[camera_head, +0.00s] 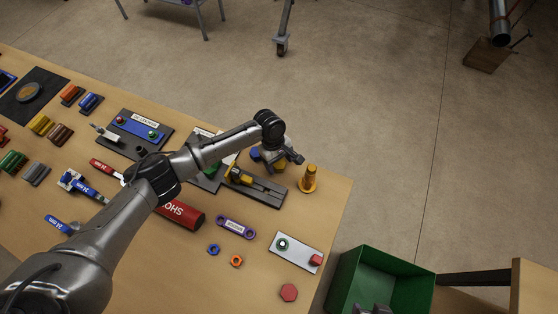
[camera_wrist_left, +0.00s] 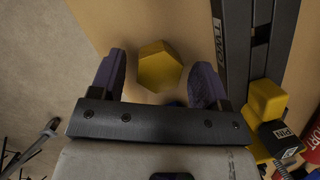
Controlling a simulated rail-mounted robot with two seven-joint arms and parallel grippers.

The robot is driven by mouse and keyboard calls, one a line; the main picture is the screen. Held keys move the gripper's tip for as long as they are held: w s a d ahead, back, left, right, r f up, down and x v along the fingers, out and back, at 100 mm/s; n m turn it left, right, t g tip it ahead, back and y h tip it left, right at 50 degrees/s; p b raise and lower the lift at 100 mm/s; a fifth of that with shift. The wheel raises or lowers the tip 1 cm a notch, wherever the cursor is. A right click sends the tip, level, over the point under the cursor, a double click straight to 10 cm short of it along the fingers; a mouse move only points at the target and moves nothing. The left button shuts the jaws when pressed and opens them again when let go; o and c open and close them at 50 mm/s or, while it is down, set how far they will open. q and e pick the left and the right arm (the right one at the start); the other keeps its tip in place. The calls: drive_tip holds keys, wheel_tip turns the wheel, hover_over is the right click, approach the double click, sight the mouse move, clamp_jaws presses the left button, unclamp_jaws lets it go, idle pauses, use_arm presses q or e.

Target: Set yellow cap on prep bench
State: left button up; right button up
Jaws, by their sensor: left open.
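The yellow hexagonal cap (camera_wrist_left: 159,68) stands on the wooden bench (camera_head: 330,195), between the two open fingers of my left gripper (camera_wrist_left: 157,80) in the left wrist view. A gap shows on both sides of it. In the head view my left gripper (camera_head: 279,156) is over the bench's far edge, and the cap (camera_head: 279,166) is partly hidden beneath it. What may be my right gripper shows only as grey tips at the bottom edge, by the green bin; its jaws are not clear.
A black rail fixture with a yellow slider (camera_head: 239,176) lies beside the cap. An orange-yellow post (camera_head: 309,180) stands to the right. A red cylinder (camera_head: 181,213), a white plate (camera_head: 296,252) and the green bin (camera_head: 345,277) are nearer. My left arm crosses the bench.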

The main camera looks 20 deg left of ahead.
use_arm(q)
drive_tip(key=p+v, duration=0.1)
drive_tip(key=v, duration=1.1)
drive_tip(key=shift+r, duration=0.15)
